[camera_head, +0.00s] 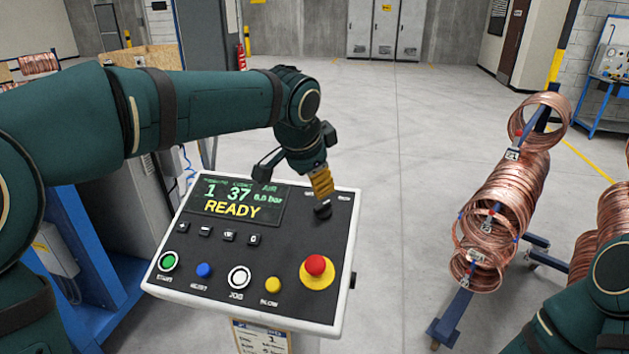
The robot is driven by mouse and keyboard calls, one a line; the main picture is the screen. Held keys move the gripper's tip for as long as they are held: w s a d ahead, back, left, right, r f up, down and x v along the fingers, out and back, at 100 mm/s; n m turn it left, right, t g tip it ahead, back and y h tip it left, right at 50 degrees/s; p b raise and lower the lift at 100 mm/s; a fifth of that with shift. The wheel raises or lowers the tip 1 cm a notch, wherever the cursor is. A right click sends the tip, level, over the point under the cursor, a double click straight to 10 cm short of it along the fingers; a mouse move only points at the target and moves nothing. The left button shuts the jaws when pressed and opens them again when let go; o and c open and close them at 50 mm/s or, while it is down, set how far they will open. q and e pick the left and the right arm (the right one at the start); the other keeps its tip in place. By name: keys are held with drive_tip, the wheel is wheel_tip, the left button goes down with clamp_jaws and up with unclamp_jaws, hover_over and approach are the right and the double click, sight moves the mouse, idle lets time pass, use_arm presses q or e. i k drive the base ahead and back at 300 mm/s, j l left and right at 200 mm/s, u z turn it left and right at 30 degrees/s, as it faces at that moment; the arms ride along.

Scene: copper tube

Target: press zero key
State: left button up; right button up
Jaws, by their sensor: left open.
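The control panel (187,236) is a white-edged, tilted box with a dark face and a lit screen (235,202) reading READY. Below the screen is a row of small dark keys; the rightmost, the zero key (253,240), seems to bear a 0, though the mark is tiny. My left gripper (292,182) is open over the panel's upper right, above and to the right of the zero key. A yellow ribbed piece below its wrist ends near a black knob (322,211); I cannot tell whether they touch. The zero key is uncovered. My right gripper is out of view.
Green, blue, white and yellow buttons line the panel's lower part, beside a red emergency stop (315,265) on a yellow base. Copper coils (502,195) hang on a blue stand at right. Open floor lies behind the panel.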

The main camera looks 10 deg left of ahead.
sight(254, 238)
drive_tip(key=k+j, duration=0.1)
drive_tip(key=k, duration=0.4)
drive_tip(key=k+j, duration=0.1)
drive_tip(key=k, duration=0.4)
